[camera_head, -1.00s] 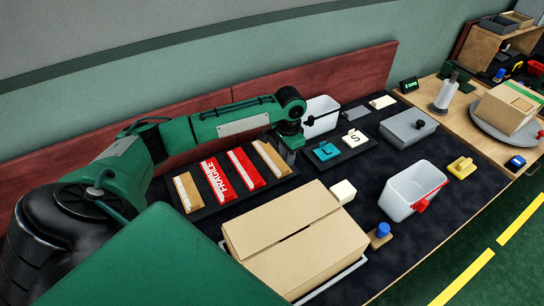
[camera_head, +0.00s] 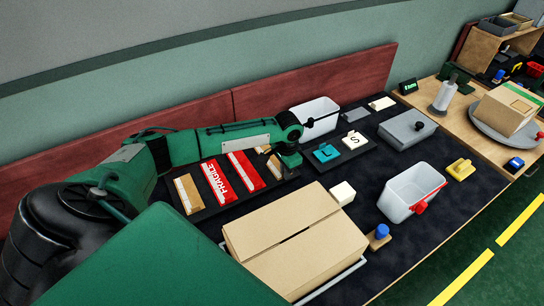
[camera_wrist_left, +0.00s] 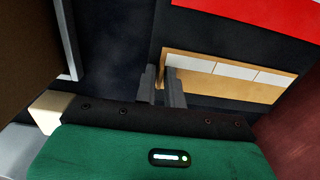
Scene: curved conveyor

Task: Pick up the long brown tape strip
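Two brown tape strips with white parts lie on a dark tray, one at its left end (camera_head: 187,194) and one at its right end (camera_head: 263,149). My left gripper (camera_head: 288,166) is over the near part of the right-hand strip and hides it. In the left wrist view that brown strip (camera_wrist_left: 215,88) lies past my fingers, with a row of white patches along it. One finger overlaps the strip's end in the picture; contact cannot be told. My right gripper is not in view.
Two red strips, one marked FRAGILE (camera_head: 217,181) and one beside it (camera_head: 246,171), lie between the brown ones. A cardboard box (camera_head: 295,240) stands close in front. A tray with blue and white cards (camera_head: 340,155) is to the right; a white bin (camera_head: 318,118) is behind.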

